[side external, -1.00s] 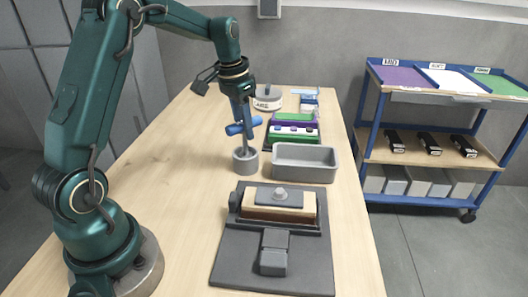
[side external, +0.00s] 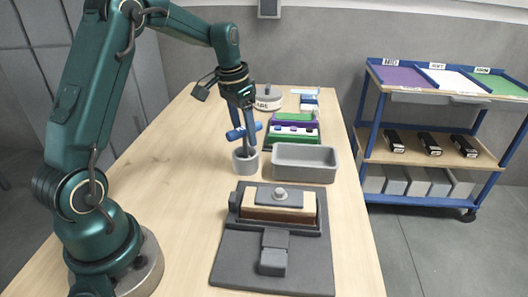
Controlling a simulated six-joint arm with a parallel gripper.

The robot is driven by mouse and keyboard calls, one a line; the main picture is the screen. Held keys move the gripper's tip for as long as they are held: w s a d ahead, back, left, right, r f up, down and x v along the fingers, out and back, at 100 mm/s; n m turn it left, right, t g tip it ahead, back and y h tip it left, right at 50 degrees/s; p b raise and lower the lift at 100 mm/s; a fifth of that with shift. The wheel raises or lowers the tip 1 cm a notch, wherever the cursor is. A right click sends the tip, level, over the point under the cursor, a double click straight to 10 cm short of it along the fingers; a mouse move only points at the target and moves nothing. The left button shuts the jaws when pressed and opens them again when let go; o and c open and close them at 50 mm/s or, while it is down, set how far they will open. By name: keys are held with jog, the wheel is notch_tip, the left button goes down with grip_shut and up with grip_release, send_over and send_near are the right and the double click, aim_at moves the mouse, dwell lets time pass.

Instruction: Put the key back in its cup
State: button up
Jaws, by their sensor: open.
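The key has a blue crossbar handle (side external: 243,131) and a grey shaft that stands in a small round grey cup (side external: 246,164). The key looks slightly tilted, and its lower end is hidden inside the cup. Whether a finger touches the key cannot be told from this view.
A grey open tray (side external: 305,176) stands just right of the cup. A dark fixture with a clamped block (side external: 278,214) lies in front. Behind are a green and purple rack (side external: 292,133) and a round labelled container (side external: 268,101). The table's left side is clear.

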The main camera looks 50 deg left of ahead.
jog(key=r, duration=0.3)
jog(key=s+r, duration=0.1)
jog(key=r, duration=0.6)
jog(key=shift+s+r, duration=0.2)
jog(key=shift+s, duration=0.05)
jog(key=s+d+r, duration=0.3)
jog(key=d, duration=0.2)
jog(key=s+d+f+t, duration=0.2)
jog(key=s+d+f, duration=0.1)
jog(key=s+d, duration=0.2)
jog(key=s+d+f+t, duration=0.1)
jog(key=s+d+f, duration=0.2)
jog(key=s, duration=0.5)
jog(key=shift+s+d+t, duration=0.3)
jog(key=shift+d+t, duration=0.1)
jog(key=shift+d, duration=0.45)
